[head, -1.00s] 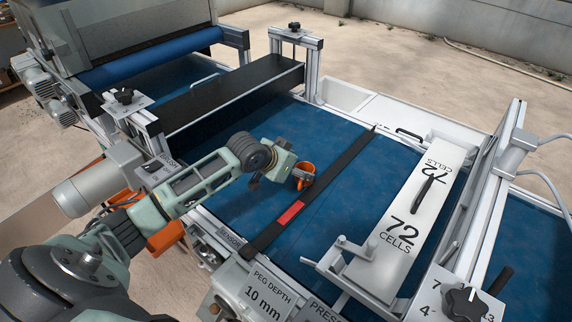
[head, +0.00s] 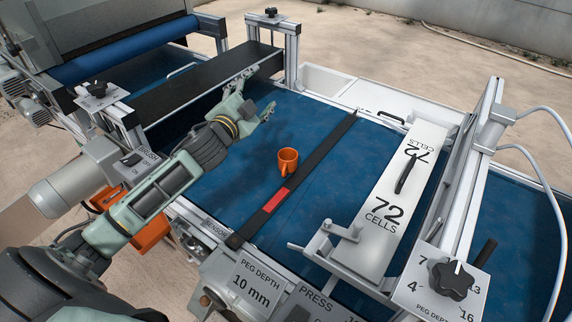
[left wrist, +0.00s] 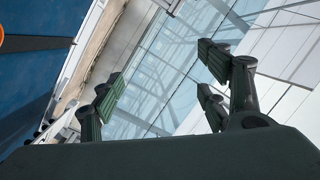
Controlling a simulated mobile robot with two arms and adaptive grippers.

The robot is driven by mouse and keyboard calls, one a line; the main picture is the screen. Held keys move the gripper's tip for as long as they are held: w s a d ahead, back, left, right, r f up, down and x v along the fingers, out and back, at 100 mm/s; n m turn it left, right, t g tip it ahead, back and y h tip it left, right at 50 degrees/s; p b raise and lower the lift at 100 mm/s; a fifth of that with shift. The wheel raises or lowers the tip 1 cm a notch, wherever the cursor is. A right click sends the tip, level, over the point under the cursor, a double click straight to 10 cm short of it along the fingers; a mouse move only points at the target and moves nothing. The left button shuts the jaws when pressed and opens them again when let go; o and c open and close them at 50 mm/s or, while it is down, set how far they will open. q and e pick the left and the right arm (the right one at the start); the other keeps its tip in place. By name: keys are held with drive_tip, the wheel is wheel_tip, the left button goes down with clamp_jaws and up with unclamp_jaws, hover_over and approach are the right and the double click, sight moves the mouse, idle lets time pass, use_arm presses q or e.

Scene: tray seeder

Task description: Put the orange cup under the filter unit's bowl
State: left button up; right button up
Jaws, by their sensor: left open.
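The orange cup (head: 287,161) stands upright on the blue belt (head: 235,178), just left of the black bar with the red mark. My left gripper (head: 262,98) is open and empty, up and left of the cup in the head view, clear of it. In the left wrist view its fingers (left wrist: 165,95) are spread with nothing between them. A piece of orange rim, probably the cup's, shows at that view's left edge. I cannot make out the filter unit or its bowl in either view. My right gripper is not in view.
The black bar (head: 322,152) crosses the belt right of the cup. Further right is the white 72 CELLS plate (head: 383,222). A black crossbeam (head: 190,90) spans the belt behind my left gripper. An orange part (head: 150,232) shows below my left arm.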

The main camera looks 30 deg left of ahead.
use_arm(q)
wheel_tip(320, 180, up, 3)
drive_tip(key=d+m+t+h, duration=0.1)
drive_tip(key=d+m+t, duration=0.15)
drive_tip(key=m, duration=0.35)
drive_tip(key=m+h, duration=0.6)
drive_tip(key=m, duration=0.8)
hover_over(281, 162)
drive_tip(key=s+d, duration=0.1)
drive_tip(key=s, duration=0.2)
wheel_tip(281, 162, down, 4)
drive_tip(key=s+f+m+g+y, duration=0.1)
drive_tip(key=f+m+g, duration=0.1)
drive_tip(key=f, duration=0.4)
drive_tip(key=s+a+f+m+g+b, duration=0.1)
drive_tip(key=f+m+g, duration=0.1)
drive_tip(key=f+m, duration=0.2)
drive_tip(key=f+m+g+y, duration=0.1)
drive_tip(key=f+m+g, duration=0.1)
drive_tip(key=f, duration=0.6)
drive_tip(key=shift+s+a+m+g+y, duration=0.3)
drive_tip(key=shift+s+m+g, duration=0.1)
drive_tip(key=shift+m, duration=0.3)
drive_tip(key=shift+a+f, duration=0.15)
drive_tip(key=shift+f, duration=0.15)
drive_tip(key=shift+w+f, duration=0.2)
drive_tip(key=shift+w, duration=0.1)
drive_tip(key=x, duration=0.7)
drive_tip(key=shift+r, duration=0.15)
drive_tip(key=shift+c, duration=0.2)
